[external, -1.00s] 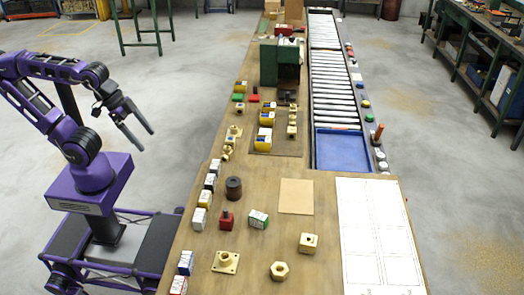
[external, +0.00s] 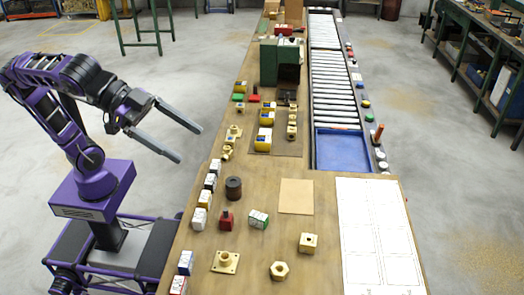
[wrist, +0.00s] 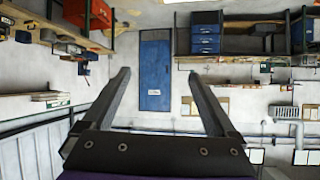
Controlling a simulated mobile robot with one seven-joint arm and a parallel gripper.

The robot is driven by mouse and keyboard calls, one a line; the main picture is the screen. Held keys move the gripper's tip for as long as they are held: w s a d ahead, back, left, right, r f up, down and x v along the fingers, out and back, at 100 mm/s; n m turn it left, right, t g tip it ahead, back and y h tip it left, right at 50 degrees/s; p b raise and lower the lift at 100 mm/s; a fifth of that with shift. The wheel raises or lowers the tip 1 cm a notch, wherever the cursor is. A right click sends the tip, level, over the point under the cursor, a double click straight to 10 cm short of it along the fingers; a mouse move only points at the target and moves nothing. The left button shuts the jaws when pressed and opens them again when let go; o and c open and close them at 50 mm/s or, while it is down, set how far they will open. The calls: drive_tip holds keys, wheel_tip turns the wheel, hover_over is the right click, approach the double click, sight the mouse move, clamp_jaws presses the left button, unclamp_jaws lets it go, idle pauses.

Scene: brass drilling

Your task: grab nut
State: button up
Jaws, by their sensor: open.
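A brass hex nut (external: 279,271) with a hole in its top lies near the front edge of the wooden bench (external: 268,200). My gripper (external: 191,143) is open and empty. It hangs in the air to the left of the bench, pointing right, well apart from the nut. In the wrist view my two fingers (wrist: 155,85) are spread apart with nothing between them. That view looks towards a wall with a blue door, and the nut does not show there.
A brass flanged piece (external: 225,262) and a brass block (external: 308,243) stand near the nut. White sheets (external: 375,230) cover the right side.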

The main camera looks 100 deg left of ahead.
wheel_tip(320, 180, up, 13)
drive_tip(key=d+t+h, duration=0.2)
drive_tip(key=d+h, duration=0.1)
drive_tip(key=h, duration=0.1)
drive_tip(key=w+a+n, duration=0.2)
drive_tip(key=w+a, duration=0.1)
drive_tip(key=a, duration=0.3)
drive_tip(key=g+y+p, duration=0.3)
drive_tip(key=g+y, duration=0.3)
drive_tip(key=g, duration=0.3)
hover_over(280, 268)
drive_tip(key=s, duration=0.4)
drive_tip(key=f, duration=5.3)
drive_tip(key=shift+w+f, duration=0.25)
drive_tip(key=shift+w+x, duration=0.15)
drive_tip(key=shift+x, duration=1.15)
drive_tip(key=shift+w+x, duration=0.2)
drive_tip(key=shift+x, duration=1.1)
drive_tip(key=shift+d+r, duration=0.1)
